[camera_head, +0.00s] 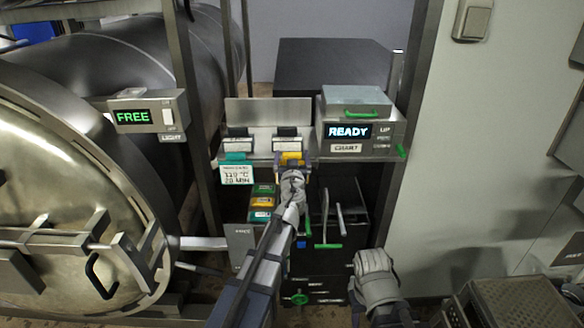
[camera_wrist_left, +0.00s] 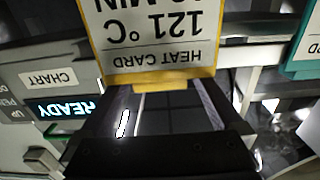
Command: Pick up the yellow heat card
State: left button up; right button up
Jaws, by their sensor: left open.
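The yellow heat card (camera_head: 291,157) hangs at the front of the shelf in the head view, mostly hidden behind my left gripper (camera_head: 293,176). In the left wrist view the heat card (camera_wrist_left: 152,45) is upside down, with a yellow border and the words "HEAT CARD" and "121 °C". My left gripper (camera_wrist_left: 165,92) is open, its two dark fingers on either side of the card's near yellow edge. I cannot tell whether they touch it. My right gripper (camera_head: 376,275) is low at the right, apart from the cards; its jaws are not clear.
A teal-edged card (camera_head: 237,173) hangs just left of the yellow one. The READY box (camera_head: 361,130) stands right of it on the shelf (camera_head: 258,143). Below are stacked coloured packs (camera_head: 262,203) and a dark cabinet with green handles. The round autoclave door (camera_head: 75,200) fills the left.

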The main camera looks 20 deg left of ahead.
pick_arm(q)
jog(key=c, duration=1.3)
jog(key=shift+r, duration=0.15)
